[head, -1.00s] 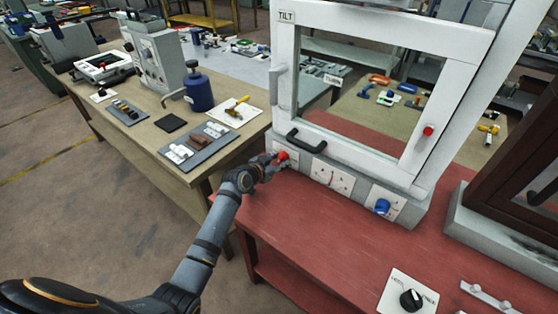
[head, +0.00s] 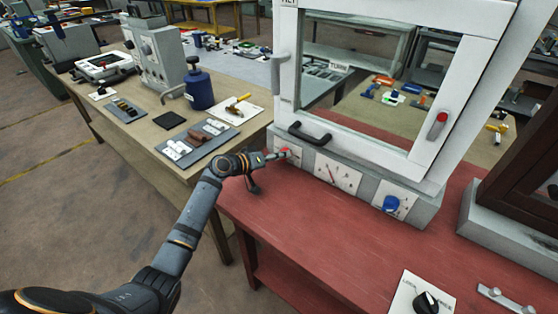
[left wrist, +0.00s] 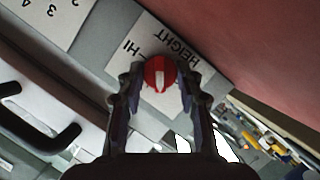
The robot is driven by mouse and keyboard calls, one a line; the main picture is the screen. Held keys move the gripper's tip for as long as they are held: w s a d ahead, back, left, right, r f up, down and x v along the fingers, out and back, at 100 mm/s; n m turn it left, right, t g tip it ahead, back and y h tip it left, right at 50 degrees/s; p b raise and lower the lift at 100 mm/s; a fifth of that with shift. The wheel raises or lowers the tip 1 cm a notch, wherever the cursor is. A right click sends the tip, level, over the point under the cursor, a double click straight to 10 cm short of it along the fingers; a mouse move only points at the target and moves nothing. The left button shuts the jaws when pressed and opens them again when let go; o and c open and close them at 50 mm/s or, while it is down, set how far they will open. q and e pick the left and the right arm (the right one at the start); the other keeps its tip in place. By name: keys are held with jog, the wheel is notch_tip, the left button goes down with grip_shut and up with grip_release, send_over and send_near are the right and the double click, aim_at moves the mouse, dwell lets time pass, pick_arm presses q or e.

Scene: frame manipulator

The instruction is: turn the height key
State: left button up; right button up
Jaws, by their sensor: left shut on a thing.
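The height key (head: 284,152) is a small red knob on a white plate at the left end of the grey panel below the white window frame. The fingers partly hide the plate. My right gripper is out of view.
A black handle (head: 309,132) projects above the key. To the right are a dial plate (head: 338,173) and a blue knob (head: 391,204). A black rotary knob (head: 427,302) sits on the red bench (head: 330,240), whose front middle is clear. The wooden table (head: 190,135) holds tools.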

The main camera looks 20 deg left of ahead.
pick_arm(q)
jog(key=shift+n+b, duration=0.3)
jog(key=shift+n, duration=0.1)
dwell(0.3)
jog(key=o, duration=1.2)
jog(key=shift+s+a, duration=0.25)
jog(key=v, duration=1)
jog(key=shift+s+a, duration=0.1)
jog(key=shift+a, duration=0.1)
jog(key=shift+s+a+r, duration=0.15)
jog(key=shift+s+a, duration=0.05)
jog(key=shift+s, duration=0.2)
